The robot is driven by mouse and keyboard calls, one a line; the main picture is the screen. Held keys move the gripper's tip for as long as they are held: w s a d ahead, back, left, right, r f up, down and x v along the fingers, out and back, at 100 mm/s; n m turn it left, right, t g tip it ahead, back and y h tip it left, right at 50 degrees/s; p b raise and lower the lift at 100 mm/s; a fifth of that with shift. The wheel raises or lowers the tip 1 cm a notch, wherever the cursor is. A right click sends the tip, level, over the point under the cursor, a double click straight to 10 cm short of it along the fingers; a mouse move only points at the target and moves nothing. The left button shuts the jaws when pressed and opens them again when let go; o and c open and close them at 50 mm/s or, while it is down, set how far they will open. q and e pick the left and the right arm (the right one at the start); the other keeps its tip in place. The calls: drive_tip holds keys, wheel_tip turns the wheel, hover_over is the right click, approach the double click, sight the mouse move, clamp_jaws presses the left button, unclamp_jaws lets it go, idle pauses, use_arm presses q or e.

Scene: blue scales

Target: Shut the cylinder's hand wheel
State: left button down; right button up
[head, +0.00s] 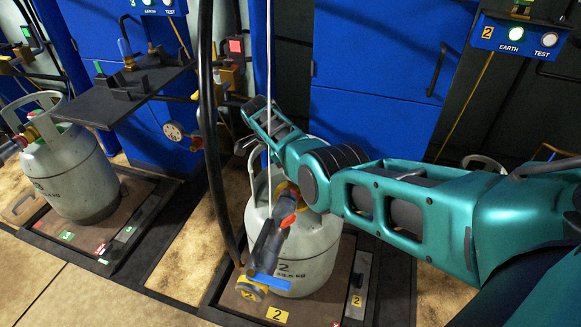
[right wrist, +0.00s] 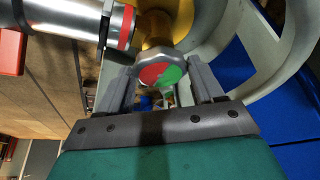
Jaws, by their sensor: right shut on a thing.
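The grey cylinder (head: 310,255) marked 2 stands upright on its scale in the head view. Its hand wheel (right wrist: 161,72), with a grey rim and a red and green face, is in the middle of the right wrist view. My right gripper (right wrist: 160,80) is shut on the wheel, one finger on each side of it. The yellow valve body (right wrist: 178,22) shows behind the wheel. In the head view my right arm covers the wheel and much of the cylinder's top. My left gripper is not in view.
Another cylinder (head: 75,175) stands on the left scale. Blue panels (head: 375,60) stand behind.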

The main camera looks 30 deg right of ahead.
drive_tip(key=o, duration=0.6)
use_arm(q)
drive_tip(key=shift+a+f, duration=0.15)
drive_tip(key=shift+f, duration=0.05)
use_arm(e)
drive_tip(key=o, duration=0.4)
drive_tip(key=shift+o, duration=0.2)
drive_tip(key=shift+a+r, duration=0.15)
drive_tip(key=shift+r, duration=0.2)
use_arm(q)
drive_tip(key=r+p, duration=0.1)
drive_tip(key=p, duration=0.1)
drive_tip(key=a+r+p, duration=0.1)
drive_tip(key=p, duration=0.2)
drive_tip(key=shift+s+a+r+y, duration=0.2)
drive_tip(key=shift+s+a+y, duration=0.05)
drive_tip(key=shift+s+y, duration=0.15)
use_arm(e)
drive_tip(key=v, duration=1.2)
